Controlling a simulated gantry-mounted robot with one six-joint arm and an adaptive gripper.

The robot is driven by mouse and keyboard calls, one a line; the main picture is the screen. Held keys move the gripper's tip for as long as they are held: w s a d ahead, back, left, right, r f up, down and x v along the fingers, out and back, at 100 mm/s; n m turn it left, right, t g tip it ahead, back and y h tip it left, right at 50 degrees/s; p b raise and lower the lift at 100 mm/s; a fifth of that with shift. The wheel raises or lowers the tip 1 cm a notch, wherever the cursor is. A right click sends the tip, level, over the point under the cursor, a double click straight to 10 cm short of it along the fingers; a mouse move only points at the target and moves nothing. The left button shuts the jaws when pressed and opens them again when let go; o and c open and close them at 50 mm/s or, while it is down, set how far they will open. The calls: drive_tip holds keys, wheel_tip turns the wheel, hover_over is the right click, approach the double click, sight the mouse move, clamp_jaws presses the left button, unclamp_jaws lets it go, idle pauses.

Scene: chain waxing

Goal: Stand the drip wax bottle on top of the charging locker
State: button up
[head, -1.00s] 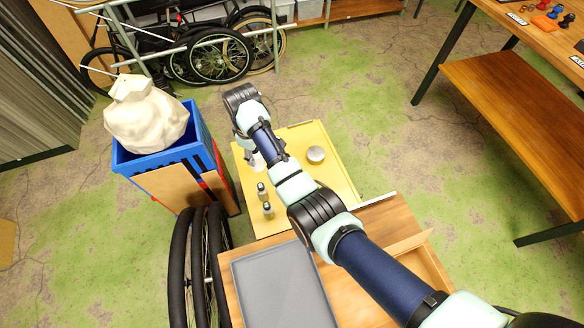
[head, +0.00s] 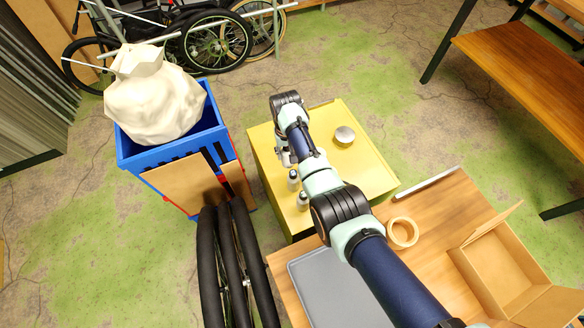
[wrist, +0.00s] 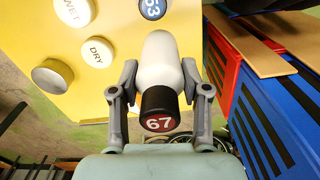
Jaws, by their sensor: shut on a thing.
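My gripper (wrist: 163,95) is shut on a white bottle (wrist: 160,62) with a black cap marked 67 in red, seen from the cap end in the wrist view. I cannot tell whether its base touches anything. In the head view my gripper (head: 285,155) is over the left part of a yellow-topped cabinet (head: 365,165), and my arm hides most of the held bottle. Two small bottles stand on the cabinet's near left, a rear one (head: 293,180) and a front one (head: 302,201). The wrist view shows round tops marked WET (wrist: 74,11), DRY (wrist: 97,51) and 63 (wrist: 152,8).
A round tin (head: 345,135) stands on the yellow top. A blue bin (head: 140,155) with a white sack (head: 155,100) is left of it. Tyres (head: 232,260) stand nearer. A wooden bench (head: 435,215) bears a grey tray (head: 335,290), tape roll (head: 402,233) and open cardboard box (head: 510,270).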

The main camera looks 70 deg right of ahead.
sight(288, 166)
wheel_tip(288, 166, down, 10)
drive_tip(key=b, duration=0.4)
drive_tip(key=shift+r+b, duration=0.1)
drive_tip(key=shift+b, duration=0.3)
drive_tip(key=shift+w, duration=0.1)
drive_tip(key=o, duration=1.2)
drive_tip(key=shift+f, duration=0.2)
drive_tip(key=shift+r, duration=0.1)
wheel_tip(288, 166, up, 12)
drive_tip(key=p, duration=0.7)
drive_tip(key=shift+r, duration=0.1)
